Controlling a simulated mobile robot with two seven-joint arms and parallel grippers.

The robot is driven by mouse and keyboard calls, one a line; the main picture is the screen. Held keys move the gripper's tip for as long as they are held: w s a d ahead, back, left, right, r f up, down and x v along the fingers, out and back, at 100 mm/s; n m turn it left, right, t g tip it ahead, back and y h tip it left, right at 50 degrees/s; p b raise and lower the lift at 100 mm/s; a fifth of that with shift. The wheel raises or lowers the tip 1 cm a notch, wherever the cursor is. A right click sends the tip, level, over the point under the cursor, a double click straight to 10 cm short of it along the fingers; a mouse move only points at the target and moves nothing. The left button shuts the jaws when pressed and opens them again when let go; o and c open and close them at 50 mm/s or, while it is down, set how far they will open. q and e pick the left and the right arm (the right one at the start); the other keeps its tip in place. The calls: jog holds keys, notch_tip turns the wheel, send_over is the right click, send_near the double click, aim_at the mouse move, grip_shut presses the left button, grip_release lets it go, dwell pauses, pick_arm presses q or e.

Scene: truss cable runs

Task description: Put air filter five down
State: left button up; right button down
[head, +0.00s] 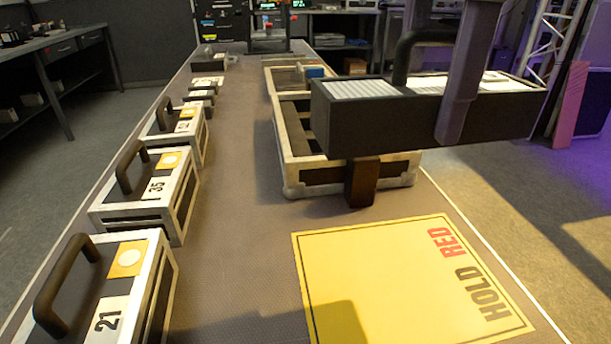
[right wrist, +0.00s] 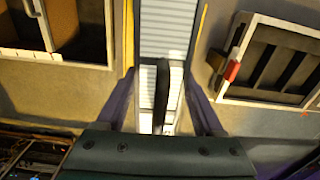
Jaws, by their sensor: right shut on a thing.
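A long dark air filter (head: 375,118) with white pleats on top hangs in the upper right of the head view, above the table and the near right part of a crate. No number can be read on it. My right gripper (head: 457,115) is shut on its black handle; the handle also shows between the fingers (right wrist: 162,100) in the right wrist view, with the pale pleats (right wrist: 168,30) below. A yellow mat (head: 395,285) marked HOLD RED lies flat and bare on the near right of the table. My left gripper is not in view.
Several pale-framed cases with black handles, two marked 21 (head: 100,300) and 35 (head: 150,200), line the table's left side. A pale-framed crate (head: 290,165) stands beneath the filter, with a brown block (head: 362,182) at its front. The middle strip (head: 235,200) is clear.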

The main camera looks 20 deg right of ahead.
jog(key=shift+f, duration=0.6)
jog(key=shift+w+f+m+b, duration=0.1)
jog(key=shift+f+m+b, duration=0.2)
jog(key=shift+b, duration=0.05)
jog(key=b, duration=0.2)
send_over(382, 281)
notch_tip(382, 281, down, 15)
jog(key=shift+r, duration=0.1)
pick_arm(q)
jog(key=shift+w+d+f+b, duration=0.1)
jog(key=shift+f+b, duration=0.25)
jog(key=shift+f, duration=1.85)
pick_arm(e)
jog(key=shift+f, duration=2.25)
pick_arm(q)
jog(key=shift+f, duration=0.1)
pick_arm(e)
jog(key=shift+f, duration=0.1)
jog(key=shift+c, duration=2.3)
grip_release()
jog(key=shift+f, duration=0.1)
jog(key=o, duration=0.5)
jog(key=shift+c, duration=0.2)
